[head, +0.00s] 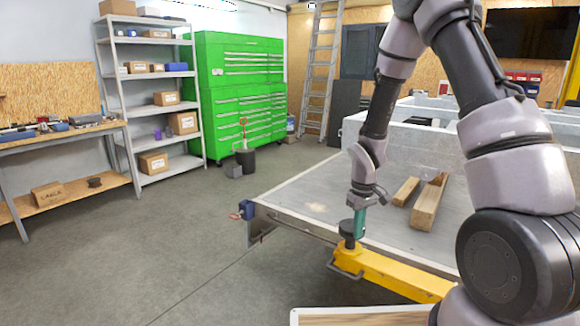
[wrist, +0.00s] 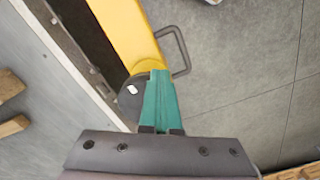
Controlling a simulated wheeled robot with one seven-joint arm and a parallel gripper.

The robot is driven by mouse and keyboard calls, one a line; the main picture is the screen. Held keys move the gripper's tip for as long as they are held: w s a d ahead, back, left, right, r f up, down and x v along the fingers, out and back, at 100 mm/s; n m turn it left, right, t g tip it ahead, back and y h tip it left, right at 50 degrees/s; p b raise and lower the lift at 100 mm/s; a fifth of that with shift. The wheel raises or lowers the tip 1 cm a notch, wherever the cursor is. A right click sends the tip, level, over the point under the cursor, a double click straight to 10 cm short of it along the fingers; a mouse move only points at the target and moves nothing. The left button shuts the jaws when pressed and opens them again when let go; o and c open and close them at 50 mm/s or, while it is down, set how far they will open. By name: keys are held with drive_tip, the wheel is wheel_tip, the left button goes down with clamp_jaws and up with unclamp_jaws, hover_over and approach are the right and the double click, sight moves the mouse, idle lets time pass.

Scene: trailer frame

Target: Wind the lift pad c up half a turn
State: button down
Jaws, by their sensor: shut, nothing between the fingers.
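The lift pad (head: 347,229) is a dark round pad on the end of a yellow lift arm (head: 395,272), just under the edge of the trailer deck. In the wrist view the pad (wrist: 130,98) is a dark disc with a small white mark, partly hidden by my fingers. No letter on it is readable. My gripper (head: 360,222) points down with teal fingers, which are together and empty. In the wrist view the fingers (wrist: 160,85) overlap the pad's right side; I cannot tell whether they touch it.
The trailer deck (head: 310,195) carries wooden blocks (head: 426,205) near my arm. A blue part (head: 247,210) sits at its left corner. A loop handle (wrist: 178,52) sticks out from the yellow arm. Open floor (head: 180,240) lies to the left, before shelves and a green cabinet (head: 240,90).

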drive_tip(key=shift+w+d, duration=0.2)
drive_tip(key=shift+d, duration=0.3)
drive_tip(key=shift+w+d, duration=0.15)
drive_tip(key=shift+d, duration=0.3)
drive_tip(key=shift+w+d, duration=0.25)
drive_tip(key=shift+w+d, duration=0.1)
drive_tip(key=shift+w, duration=0.1)
drive_tip(key=shift+s+d, duration=0.1)
wheel_tip(320, 180, up, 6)
drive_tip(key=shift+s+d, duration=0.2)
drive_tip(key=shift+s, duration=0.05)
idle(0.5)
